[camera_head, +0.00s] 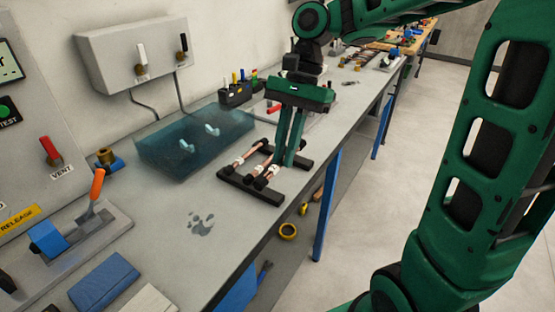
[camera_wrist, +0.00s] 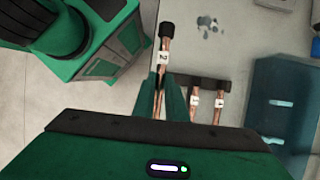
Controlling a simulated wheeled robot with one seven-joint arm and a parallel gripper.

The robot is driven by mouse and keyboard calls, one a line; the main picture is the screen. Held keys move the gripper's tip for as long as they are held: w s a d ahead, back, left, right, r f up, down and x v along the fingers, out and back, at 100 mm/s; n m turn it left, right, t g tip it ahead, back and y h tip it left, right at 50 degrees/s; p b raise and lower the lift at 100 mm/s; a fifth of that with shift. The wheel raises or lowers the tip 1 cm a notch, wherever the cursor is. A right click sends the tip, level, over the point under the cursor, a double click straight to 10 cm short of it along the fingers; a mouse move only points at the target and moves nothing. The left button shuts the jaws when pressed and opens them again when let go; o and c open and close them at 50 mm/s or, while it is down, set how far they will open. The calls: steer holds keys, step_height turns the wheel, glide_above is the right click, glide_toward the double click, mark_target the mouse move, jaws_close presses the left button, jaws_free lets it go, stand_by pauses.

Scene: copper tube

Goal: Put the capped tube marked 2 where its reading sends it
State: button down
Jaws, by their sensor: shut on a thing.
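My gripper (camera_head: 287,155) is at the rack on the bench, fingers pointing down. In the wrist view my gripper (camera_wrist: 162,100) is shut around a copper tube (camera_wrist: 163,72) with a white tag marked 2 and a black cap at its far end. Its lower part is hidden behind the gripper body. Two other tagged copper tubes (camera_wrist: 194,103) (camera_wrist: 219,104) lie beside it across the black rack (camera_wrist: 203,83); their marks are too small to read surely. In the head view the rack (camera_head: 232,183) shows three white tags close together. I cannot tell whether the held tube is clear of the rack.
A translucent blue tank (camera_head: 165,150) with two pale handles stands behind the rack. A wall box (camera_head: 115,50) with two levers is above it. An orange-handled fixture (camera_head: 95,200), a panel with a red VENT lever (camera_head: 50,150) and a blue pad (camera_head: 103,280) are left. Bench in front of the tank is mostly clear.

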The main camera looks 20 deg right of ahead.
steer(key=w+d+f, duration=0.1)
steer(key=w, duration=0.1)
steer(key=w+d+f, duration=0.1)
steer(key=w+f, duration=0.1)
steer(key=w+d+f, duration=0.1)
steer(key=w+f, duration=0.1)
steer(key=w, duration=0.1)
steer(key=shift+d, duration=0.4)
steer(key=shift+f, duration=2)
steer(key=shift+f, duration=0.1)
steer(key=c, duration=1.8)
jaws_free()
steer(key=v, duration=1.2)
